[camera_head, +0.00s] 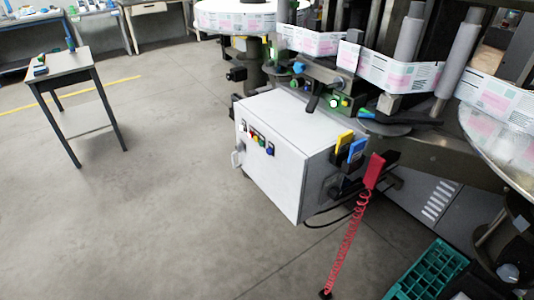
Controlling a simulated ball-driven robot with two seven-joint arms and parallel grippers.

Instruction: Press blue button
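A white control box (285,130) sticks out from the labelling machine in the middle of the view. Its left-facing side carries a row of small coloured buttons, with red, yellow and green ones among them. A small blue button (270,149) is at the near, right end of that row. A pale handle (238,152) is on the same side, toward the lower left. Nothing covers the blue button. Neither of my grippers shows in the head view.
A coiled red cord (347,245) hangs from a red handheld piece (374,170) at the box's right. Yellow (344,142) and blue (357,150) pieces are beside it. A green crate (430,272) is at lower right. A small table (62,66) stands left; floor between is clear.

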